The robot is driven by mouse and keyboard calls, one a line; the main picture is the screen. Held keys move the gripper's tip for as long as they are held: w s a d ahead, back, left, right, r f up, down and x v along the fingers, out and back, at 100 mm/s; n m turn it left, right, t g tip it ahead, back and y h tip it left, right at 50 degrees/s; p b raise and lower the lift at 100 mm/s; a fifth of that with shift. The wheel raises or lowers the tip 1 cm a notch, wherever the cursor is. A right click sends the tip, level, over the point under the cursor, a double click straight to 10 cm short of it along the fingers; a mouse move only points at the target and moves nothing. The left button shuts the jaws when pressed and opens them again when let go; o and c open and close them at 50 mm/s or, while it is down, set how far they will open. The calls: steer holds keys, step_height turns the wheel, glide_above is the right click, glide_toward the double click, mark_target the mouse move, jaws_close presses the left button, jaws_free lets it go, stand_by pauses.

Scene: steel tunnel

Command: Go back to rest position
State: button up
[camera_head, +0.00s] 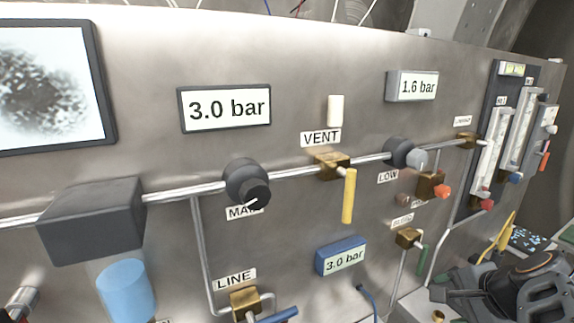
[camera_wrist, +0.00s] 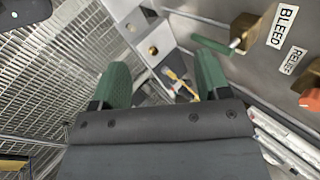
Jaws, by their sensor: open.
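My gripper shows in the wrist view (camera_wrist: 165,82) with two green fingers spread apart and nothing between them. Its dark body fills the lower middle of that view. The BLEED valve (camera_wrist: 246,30), brass with a green handle, is to the right of the fingers; whether a finger touches the handle I cannot tell. In the head view, part of my dark arm (camera_head: 525,285) shows at the lower right, in front of the panel's lower right end. The fingertips cannot be made out there.
The steel panel (camera_head: 300,60) carries a MAIN knob (camera_head: 247,182), a VENT valve with yellow handle (camera_head: 349,195), a LOW knob (camera_head: 399,152), and a LINE valve (camera_head: 245,302). An orange-tipped relief valve (camera_wrist: 309,98) is close right of my gripper. Grated floor (camera_wrist: 60,60) lies left.

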steer(key=s+a+f+n+g+h, duration=0.1)
steer(key=a+f+n, duration=0.3)
steer(key=a+n, duration=0.3)
steer(key=s+a+f+n+g, duration=0.1)
steer(key=a+f+n, duration=0.3)
steer(key=a+n, duration=0.4)
steer(key=shift+a+f+n+g+h, duration=0.15)
steer(key=shift+f+n+g+h, duration=0.25)
steer(key=shift+n+g, duration=0.25)
steer(key=shift+s, duration=0.1)
stand_by(1.9)
